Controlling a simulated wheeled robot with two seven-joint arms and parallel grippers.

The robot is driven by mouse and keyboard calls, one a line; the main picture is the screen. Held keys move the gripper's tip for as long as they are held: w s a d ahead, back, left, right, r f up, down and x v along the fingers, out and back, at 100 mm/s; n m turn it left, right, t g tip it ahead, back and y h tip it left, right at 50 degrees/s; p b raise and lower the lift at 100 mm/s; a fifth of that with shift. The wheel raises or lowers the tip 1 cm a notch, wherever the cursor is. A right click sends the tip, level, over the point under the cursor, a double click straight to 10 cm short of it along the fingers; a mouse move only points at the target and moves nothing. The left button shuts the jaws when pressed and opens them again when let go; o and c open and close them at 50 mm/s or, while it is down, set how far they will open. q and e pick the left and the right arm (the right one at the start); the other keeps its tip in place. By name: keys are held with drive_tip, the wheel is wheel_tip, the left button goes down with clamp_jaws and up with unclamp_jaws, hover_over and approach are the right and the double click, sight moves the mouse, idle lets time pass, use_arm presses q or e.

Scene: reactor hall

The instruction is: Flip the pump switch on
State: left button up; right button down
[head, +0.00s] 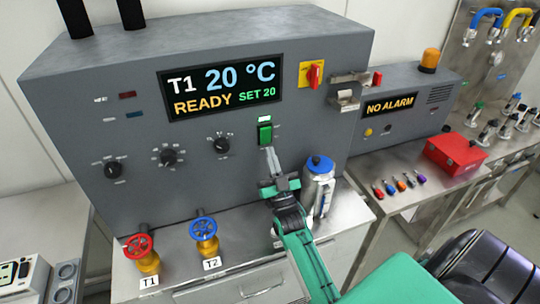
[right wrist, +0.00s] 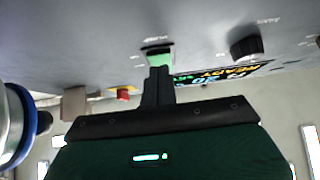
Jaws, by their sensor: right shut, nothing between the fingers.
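The pump switch (head: 265,134) is a green rocker in a dark frame on the grey panel, below the right part of the display. In the right wrist view the picture is upside down; the green switch (right wrist: 159,58) shows right at the shut fingertips (right wrist: 158,72). I cannot tell whether they touch. My left gripper is not in view.
The display (head: 222,87) reads T1 20 °C, READY, SET 20. Several black knobs (head: 168,156) are left of the switch. A silver flask with a blue lid (head: 319,164) stands close right of my right arm. Red (head: 138,246) and blue (head: 204,229) valves stand at the front left.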

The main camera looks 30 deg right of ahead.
drive_tip(key=b+v, duration=0.2)
drive_tip(key=v, duration=0.4)
drive_tip(key=shift+w+f, duration=0.1)
drive_tip(key=shift+y, duration=0.3)
